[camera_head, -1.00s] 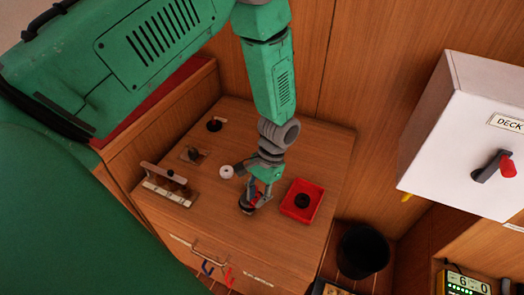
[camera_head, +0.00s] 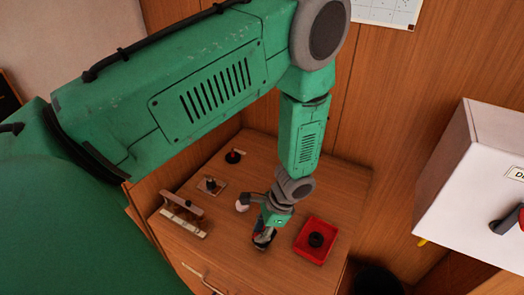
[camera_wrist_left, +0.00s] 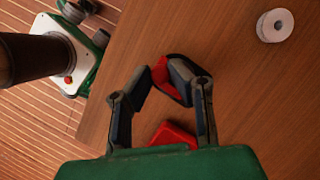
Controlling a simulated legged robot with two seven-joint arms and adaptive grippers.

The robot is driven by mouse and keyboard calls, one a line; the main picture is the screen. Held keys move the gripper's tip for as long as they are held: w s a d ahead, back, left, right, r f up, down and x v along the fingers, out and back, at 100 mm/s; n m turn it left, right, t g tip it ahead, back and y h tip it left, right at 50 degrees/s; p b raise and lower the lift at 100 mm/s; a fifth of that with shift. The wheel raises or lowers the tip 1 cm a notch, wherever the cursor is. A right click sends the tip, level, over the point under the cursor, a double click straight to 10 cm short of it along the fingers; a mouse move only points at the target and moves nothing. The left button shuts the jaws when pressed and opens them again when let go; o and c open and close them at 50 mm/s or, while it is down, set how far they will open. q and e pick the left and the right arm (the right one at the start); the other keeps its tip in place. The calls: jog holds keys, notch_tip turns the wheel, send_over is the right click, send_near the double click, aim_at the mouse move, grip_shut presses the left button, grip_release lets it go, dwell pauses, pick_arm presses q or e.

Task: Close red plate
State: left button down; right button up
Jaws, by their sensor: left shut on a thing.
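A shallow red square tray (camera_head: 327,256) lies at the right side of the wooden cabinet top, with a black round piece (camera_head: 316,239) inside it. I see no other red plate for certain. My left gripper (camera_head: 264,238) points down just left of the tray, low over the cabinet top. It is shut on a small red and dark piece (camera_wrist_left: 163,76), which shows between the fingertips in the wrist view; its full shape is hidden. Part of the red tray (camera_wrist_left: 172,134) shows there behind the fingers. My right gripper is not in view.
A white spool (camera_head: 242,206), a small plate with a black knob (camera_head: 212,185), another black knob (camera_head: 234,156) and a bar-shaped fitting (camera_head: 183,212) sit left of the gripper. A white box (camera_head: 470,175) is on the wall at right. A dark bin (camera_head: 378,280) stands below.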

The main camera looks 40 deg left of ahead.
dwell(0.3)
pick_arm(q)
jog(key=c, duration=1.5)
grip_release()
jog(key=shift+w+r, duration=0.1)
jog(key=shift+r, duration=0.15)
jog(key=v, duration=1.1)
jog(key=shift+w+d+r, duration=0.1)
jog(key=shift+d+r, duration=0.05)
jog(key=shift+d, duration=0.05)
